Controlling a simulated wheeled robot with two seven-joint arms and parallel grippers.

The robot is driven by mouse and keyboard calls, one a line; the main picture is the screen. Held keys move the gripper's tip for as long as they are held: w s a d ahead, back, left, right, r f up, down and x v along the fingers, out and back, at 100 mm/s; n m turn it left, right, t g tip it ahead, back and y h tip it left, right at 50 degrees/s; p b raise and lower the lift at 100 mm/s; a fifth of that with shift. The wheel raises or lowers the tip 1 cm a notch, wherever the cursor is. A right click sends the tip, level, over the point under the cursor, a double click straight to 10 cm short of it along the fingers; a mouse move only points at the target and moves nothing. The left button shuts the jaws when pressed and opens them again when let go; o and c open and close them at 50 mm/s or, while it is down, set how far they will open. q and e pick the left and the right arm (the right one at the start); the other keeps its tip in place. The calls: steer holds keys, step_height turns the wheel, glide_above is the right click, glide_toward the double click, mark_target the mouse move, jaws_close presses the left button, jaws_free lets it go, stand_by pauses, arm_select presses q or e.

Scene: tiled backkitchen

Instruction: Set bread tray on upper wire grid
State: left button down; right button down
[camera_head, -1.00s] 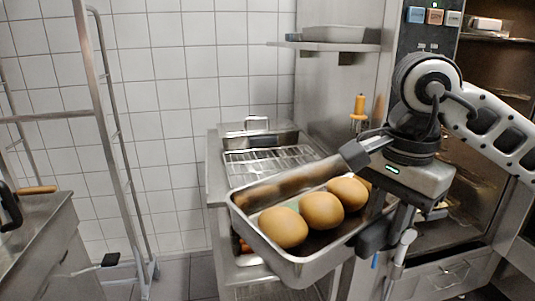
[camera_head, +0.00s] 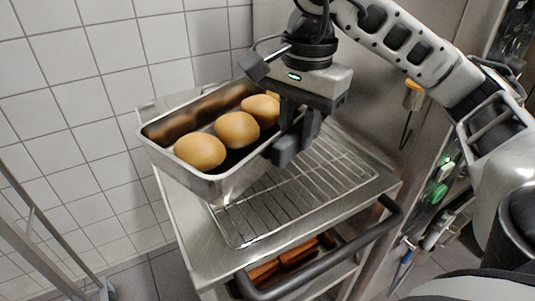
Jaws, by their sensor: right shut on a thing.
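The bread tray (camera_head: 236,184) is a deep metal pan with three brown buns (camera_head: 236,130) in it. My right gripper (camera_head: 275,112) is shut on the tray's right end. It holds the tray tilted in the picture, over the far left part of the upper wire grid (camera_head: 330,178). The grid lies in the top of a steel cart, and its near and right parts are bare. The tray hides the grid's far left part. I cannot tell whether the tray touches the cart. My left gripper is not in view.
The cart has a dark curved handle (camera_head: 335,265) at its near right. Orange-brown pieces (camera_head: 290,258) lie on a lower level. A steel cabinet with green controls (camera_head: 436,192) stands to the right. A metal rack frame (camera_head: 35,240) stands at the left, before a tiled wall.

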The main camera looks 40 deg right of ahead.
mark_target(298, 152)
steer(key=f, duration=0.3)
steer(key=f+b, duration=0.1)
steer(key=shift+s+f, duration=0.3)
steer(key=shift+w+f, duration=0.1)
steer(key=shift+f, duration=2.05)
steer(key=shift+f+b, duration=0.15)
steer(key=shift+b, duration=0.2)
steer(key=c, duration=1.2)
jaws_free()
steer(key=r, duration=0.2)
steer(key=r+p, duration=0.1)
steer(key=r, duration=0.4)
steer(key=shift+s+d+r+p, duration=0.1)
steer(key=shift+s+r+p, duration=0.2)
steer(key=shift+r, duration=0.1)
